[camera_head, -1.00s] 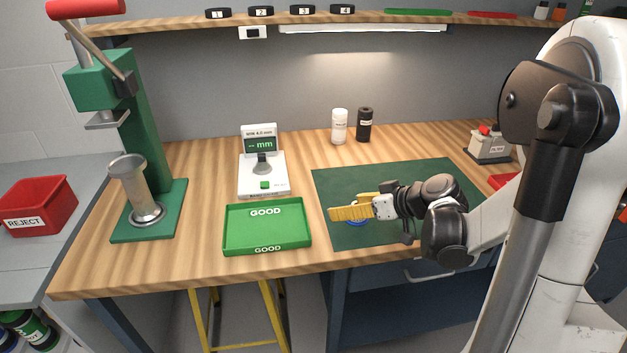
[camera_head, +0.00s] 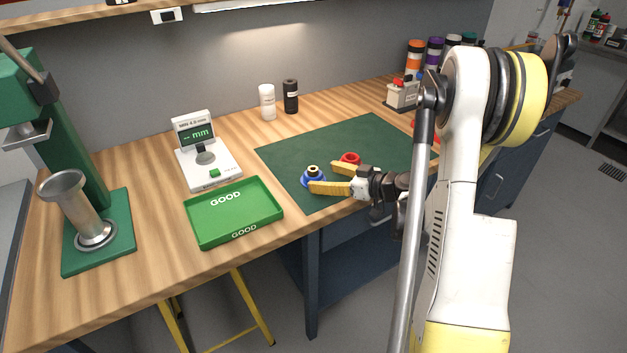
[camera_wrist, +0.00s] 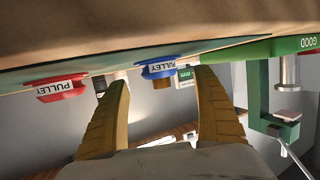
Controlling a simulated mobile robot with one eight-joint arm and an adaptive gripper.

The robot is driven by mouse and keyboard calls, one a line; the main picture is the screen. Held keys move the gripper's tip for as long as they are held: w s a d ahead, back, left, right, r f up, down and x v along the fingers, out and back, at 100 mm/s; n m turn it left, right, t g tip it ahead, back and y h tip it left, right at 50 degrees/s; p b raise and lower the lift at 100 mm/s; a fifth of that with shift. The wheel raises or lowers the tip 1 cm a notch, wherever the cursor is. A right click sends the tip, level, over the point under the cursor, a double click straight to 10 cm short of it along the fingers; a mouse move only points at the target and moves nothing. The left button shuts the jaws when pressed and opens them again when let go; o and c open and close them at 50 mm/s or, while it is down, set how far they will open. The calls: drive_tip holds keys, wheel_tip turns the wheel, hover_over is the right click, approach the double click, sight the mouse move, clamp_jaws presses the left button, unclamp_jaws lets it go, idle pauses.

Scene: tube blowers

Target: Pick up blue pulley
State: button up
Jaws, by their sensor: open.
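In the head view one yellow finger is in front of the pulley's lower right side and the other is behind to the right. In the wrist view, which is upside down, the blue pulley (camera_wrist: 160,69) with its PULLEY label appears between the open fingertips (camera_wrist: 162,82), beyond them. I cannot tell whether a finger touches it.
A red pulley (camera_head: 350,158) sits on the mat behind the far finger; it also shows at left in the wrist view (camera_wrist: 57,88). A green GOOD tray (camera_head: 270,219) and a gauge (camera_head: 208,165) stand to the left. A press (camera_head: 60,150) is farther left. The mat's back is clear.

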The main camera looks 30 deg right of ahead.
sight(317, 175)
drive_tip(key=b+x, duration=0.1)
drive_tip(key=x, duration=0.1)
drive_tip(key=b+x, duration=0.1)
drive_tip(key=x, duration=0.1)
drive_tip(key=shift+w+a+f, duration=0.15)
drive_tip(key=shift+w+f, duration=0.1)
drive_tip(key=shift+f, duration=0.1)
drive_tip(key=shift+r, duration=0.1)
drive_tip(key=c, duration=1.5)
drive_tip(key=shift+r, duration=0.1)
